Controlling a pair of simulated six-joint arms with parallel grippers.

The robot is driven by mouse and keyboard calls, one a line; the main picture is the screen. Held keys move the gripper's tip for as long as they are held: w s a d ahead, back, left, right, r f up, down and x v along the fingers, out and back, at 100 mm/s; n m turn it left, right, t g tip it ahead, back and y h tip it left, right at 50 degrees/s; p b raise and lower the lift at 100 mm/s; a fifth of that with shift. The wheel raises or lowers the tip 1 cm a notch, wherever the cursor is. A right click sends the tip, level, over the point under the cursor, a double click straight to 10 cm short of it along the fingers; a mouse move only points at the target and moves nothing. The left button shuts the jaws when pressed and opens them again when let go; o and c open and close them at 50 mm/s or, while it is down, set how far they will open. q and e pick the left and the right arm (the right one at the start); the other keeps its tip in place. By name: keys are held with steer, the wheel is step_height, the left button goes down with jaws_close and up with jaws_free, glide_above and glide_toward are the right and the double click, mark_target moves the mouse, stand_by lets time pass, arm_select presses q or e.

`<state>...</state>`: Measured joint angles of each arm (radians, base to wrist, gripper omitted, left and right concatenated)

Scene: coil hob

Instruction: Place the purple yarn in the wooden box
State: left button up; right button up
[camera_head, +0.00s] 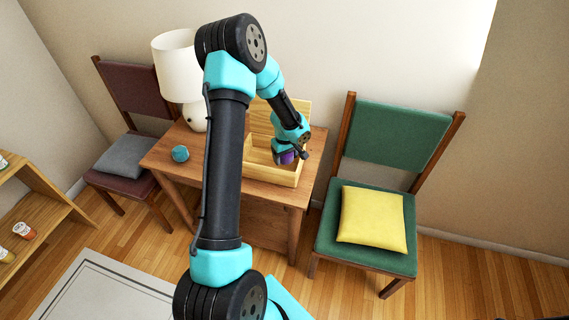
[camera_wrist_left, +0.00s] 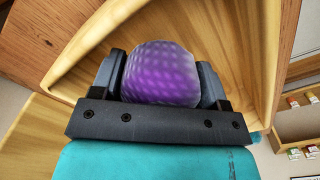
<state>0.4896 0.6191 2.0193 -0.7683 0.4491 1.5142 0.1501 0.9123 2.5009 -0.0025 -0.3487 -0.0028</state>
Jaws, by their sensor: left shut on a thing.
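The purple yarn (camera_wrist_left: 162,75) is a round, textured ball. My left gripper (camera_wrist_left: 162,82) is shut on it, one dark finger on each side. In the head view the yarn (camera_head: 287,157) shows partly below my left gripper (camera_head: 289,153), over the open wooden box (camera_head: 278,178). The box is light wood with a raised lid at its back and stands on a brown table. In the left wrist view the box's walls (camera_wrist_left: 272,60) surround the yarn. I cannot tell whether the yarn touches the box floor. My right gripper is not in view.
A teal ball (camera_head: 180,153) and a white lamp (camera_head: 180,65) are on the wooden table (camera_head: 165,158), left of the box. A green chair with a yellow cushion (camera_head: 372,218) stands at right, a dark chair with a grey cushion (camera_head: 124,156) at left.

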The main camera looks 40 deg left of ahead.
mark_target(285, 168)
arm_select(q)
steer(key=shift+f, duration=0.15)
steer(key=shift+f, duration=1.8)
steer(key=shift+f, duration=0.2)
steer(key=o, duration=0.9)
steer(key=shift+r, duration=0.15)
step_height(285, 168, up, 12)
steer(key=shift+r, duration=0.1)
